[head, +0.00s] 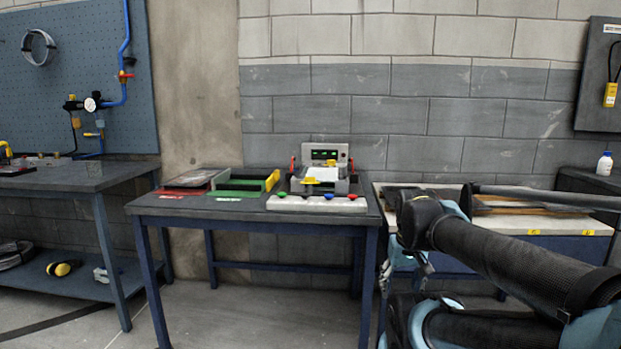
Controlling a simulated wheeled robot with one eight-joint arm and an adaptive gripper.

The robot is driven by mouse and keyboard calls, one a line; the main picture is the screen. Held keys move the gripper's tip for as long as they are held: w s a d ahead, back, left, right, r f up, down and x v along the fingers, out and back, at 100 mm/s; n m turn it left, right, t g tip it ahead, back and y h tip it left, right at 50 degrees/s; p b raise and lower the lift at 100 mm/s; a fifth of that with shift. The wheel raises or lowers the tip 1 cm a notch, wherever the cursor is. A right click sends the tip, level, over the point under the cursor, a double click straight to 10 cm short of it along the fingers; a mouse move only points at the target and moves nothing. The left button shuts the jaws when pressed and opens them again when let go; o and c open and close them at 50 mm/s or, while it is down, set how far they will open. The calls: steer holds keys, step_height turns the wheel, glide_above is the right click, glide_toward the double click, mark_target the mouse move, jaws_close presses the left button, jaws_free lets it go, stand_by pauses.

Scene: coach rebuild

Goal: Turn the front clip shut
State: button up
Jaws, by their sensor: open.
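A grey fixture (335,186) stands at the back right of the dark-topped table, holding a pale block. A small yellow part (311,181) sits at the fixture's front; it may be the front clip, but its turn is too small to tell. Red parts stand up at the fixture's left (293,164) and right (351,166). My gripper (386,271) is small and partly hidden by my arm, right of the table's front leg and below the tabletop. It is open, apart from the fixture, and nothing shows in it.
A strip with coloured knobs (316,203) lies before the fixture. Green (240,184) and red (187,188) trays stand to its left. A box with a green display (325,155) is behind. A lighter bench (540,222) stands right, behind my arm. The table's front left is clear.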

steer(key=w+a+r, duration=0.3)
steer(key=w+r, duration=1)
step_height(320, 180, up, 19)
steer(key=t, duration=0.2)
glide_above(310, 183)
steer(key=s, duration=0.6)
steer(key=shift+m, duration=0.3)
steer(key=x, duration=1.7)
steer(key=shift+s, duration=0.1)
steer(key=c, duration=1.1)
